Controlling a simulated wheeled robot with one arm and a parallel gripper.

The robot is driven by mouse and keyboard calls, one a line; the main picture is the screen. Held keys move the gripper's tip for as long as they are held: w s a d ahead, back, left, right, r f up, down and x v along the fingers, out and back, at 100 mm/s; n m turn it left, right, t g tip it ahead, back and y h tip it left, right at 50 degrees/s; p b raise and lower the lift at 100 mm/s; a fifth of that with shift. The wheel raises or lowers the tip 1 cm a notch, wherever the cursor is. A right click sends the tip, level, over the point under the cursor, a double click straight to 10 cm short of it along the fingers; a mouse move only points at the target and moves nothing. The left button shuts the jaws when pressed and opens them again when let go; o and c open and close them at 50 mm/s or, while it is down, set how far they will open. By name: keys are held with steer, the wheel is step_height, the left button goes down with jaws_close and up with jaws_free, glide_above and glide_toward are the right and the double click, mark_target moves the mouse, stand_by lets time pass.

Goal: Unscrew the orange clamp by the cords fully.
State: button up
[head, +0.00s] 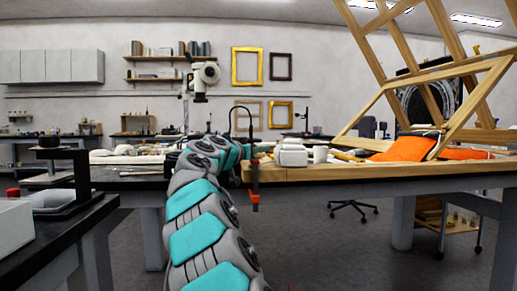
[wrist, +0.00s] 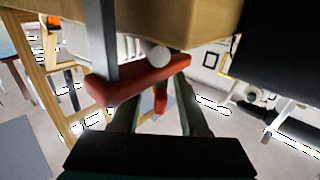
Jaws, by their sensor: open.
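The orange clamp (head: 255,197) hangs at the left front corner of the wooden tabletop in the head view. In the wrist view, its orange-red arm (wrist: 132,82) runs below the wooden edge, with a grey upright bar (wrist: 106,40) at left and a pale round pad (wrist: 160,57) near the wood. Its short orange handle (wrist: 161,101) points down. My gripper (wrist: 160,94) is open, with one finger on each side of this handle; I cannot tell whether they touch it. In the head view my arm reaches the corner, and the fingers cannot be made out.
The wooden tabletop (head: 330,176) holds white containers (head: 291,154), orange cloth (head: 405,149) and a leaning wooden frame (head: 470,68). A dark bench (head: 60,222) with a black stand (head: 78,178) is at left.

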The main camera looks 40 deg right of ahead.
steer(key=shift+w+d, duration=0.15)
steer(key=shift+d, duration=0.2)
jaws_close()
stand_by(0.4)
